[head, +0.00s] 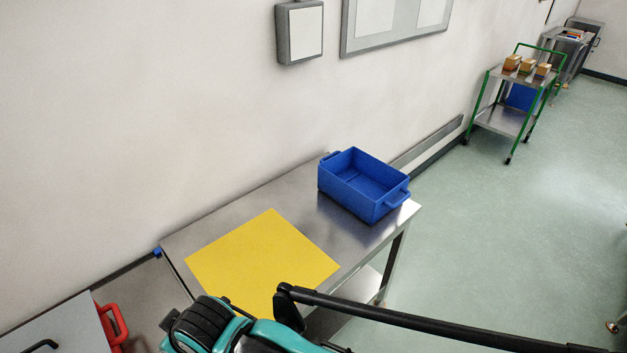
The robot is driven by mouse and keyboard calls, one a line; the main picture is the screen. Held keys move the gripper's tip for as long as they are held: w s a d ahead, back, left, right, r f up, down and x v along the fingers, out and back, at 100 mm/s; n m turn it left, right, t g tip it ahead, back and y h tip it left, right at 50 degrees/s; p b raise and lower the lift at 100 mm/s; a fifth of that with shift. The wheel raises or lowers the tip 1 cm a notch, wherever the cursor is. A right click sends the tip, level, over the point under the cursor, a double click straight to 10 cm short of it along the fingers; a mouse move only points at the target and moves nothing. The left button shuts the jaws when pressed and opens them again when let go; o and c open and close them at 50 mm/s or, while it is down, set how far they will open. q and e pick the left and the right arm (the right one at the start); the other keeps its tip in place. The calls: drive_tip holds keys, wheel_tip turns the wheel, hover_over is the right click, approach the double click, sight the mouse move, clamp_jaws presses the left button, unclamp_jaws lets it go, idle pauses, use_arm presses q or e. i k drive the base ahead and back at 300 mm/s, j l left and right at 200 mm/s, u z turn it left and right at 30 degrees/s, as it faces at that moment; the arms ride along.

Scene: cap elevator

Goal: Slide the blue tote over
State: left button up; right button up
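The blue tote (362,184) is an open, empty box with a handle at each end. It stands upright on the steel table (300,203), near the table's far right end. A flat yellow square (262,262) lies on the same table, nearer to me. The tote is apart from it, with bare steel between them. Neither of my grippers can be made out in the head view.
A teal and black shape with a long black bar crosses the bottom; I cannot tell whether it is mine. A wall runs behind the table. A green-framed cart (508,92) stands farther off. The floor (500,230) right of the table is clear.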

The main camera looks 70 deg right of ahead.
sight(370, 187)
drive_tip(key=k+l+z, duration=0.2)
drive_tip(key=z, duration=0.2)
drive_tip(key=k+l+z, duration=0.2)
drive_tip(key=l+z, duration=0.15)
drive_tip(key=z, duration=1.5)
drive_tip(key=i+l+u, duration=0.15)
drive_tip(key=u, duration=1.2)
drive_tip(key=l+u, duration=0.35)
drive_tip(key=l, duration=0.35)
drive_tip(key=l+u, duration=0.4)
drive_tip(key=l, duration=0.3)
drive_tip(key=k+l+u, duration=0.1)
drive_tip(key=l+u, duration=0.25)
drive_tip(key=l, duration=0.3)
drive_tip(key=k+l, duration=0.1)
drive_tip(key=l, duration=0.25)
drive_tip(key=k+l, duration=0.1)
drive_tip(key=l, duration=0.65)
drive_tip(key=k, duration=0.05)
